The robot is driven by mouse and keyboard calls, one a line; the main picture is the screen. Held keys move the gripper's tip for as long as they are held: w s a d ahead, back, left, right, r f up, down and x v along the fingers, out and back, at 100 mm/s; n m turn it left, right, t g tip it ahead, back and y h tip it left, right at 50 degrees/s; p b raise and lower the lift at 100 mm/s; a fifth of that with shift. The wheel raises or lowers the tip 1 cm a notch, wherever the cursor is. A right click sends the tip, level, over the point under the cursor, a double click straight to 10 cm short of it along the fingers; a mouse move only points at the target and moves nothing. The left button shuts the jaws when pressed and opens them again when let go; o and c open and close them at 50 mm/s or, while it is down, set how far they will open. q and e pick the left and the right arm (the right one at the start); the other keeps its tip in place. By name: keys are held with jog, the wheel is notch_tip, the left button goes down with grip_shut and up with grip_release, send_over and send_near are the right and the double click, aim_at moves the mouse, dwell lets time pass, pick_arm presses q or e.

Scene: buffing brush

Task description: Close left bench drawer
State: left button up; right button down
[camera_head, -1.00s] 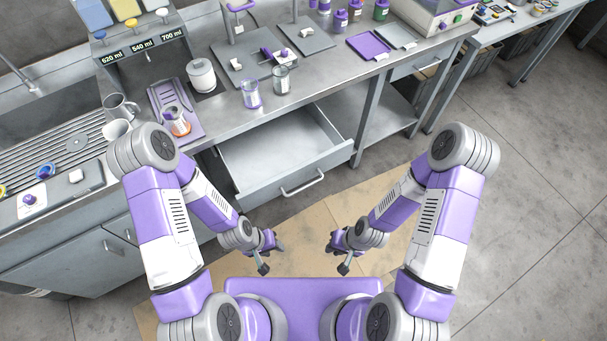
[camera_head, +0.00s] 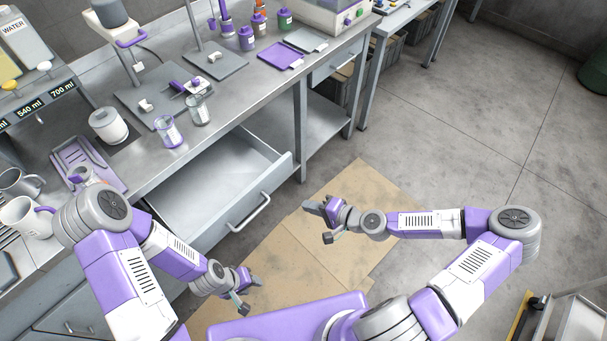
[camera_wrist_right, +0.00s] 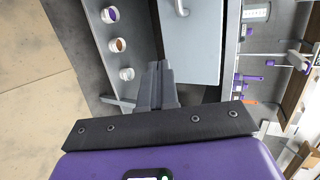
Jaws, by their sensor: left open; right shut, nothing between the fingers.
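The left bench drawer (camera_head: 205,190) is pulled open from the grey workbench and looks empty. Its front panel carries a metal bar handle (camera_head: 248,214) facing the floor area before me. My right gripper (camera_head: 318,222) is shut and empty, to the right of the handle and apart from it. In the right wrist view the shut fingers (camera_wrist_right: 157,85) show in front of a pale panel with a handle; I cannot tell which drawer that panel belongs to. My left gripper (camera_head: 250,294) is open and empty, below the drawer in the picture, touching nothing.
A second drawer (camera_head: 335,66) further right is shut. The bench top holds a glass beaker (camera_head: 168,132), a white container (camera_head: 109,125) and mugs (camera_head: 25,215). A bench leg (camera_head: 300,130) stands right of the open drawer.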

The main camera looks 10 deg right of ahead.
jog(key=w+d+r+m+t+h, duration=0.1)
jog(key=w+d+r+m+t, duration=0.15)
jog(key=d, duration=0.45)
jog(key=b, duration=0.3)
send_near(290, 168)
jog(key=shift+n, duration=0.45)
jog(key=x, duration=0.5)
jog(key=shift+a+f, duration=0.15)
jog(key=shift+f, duration=0.1)
jog(key=shift+w+a, duration=0.35)
jog(key=shift+w, duration=0.2)
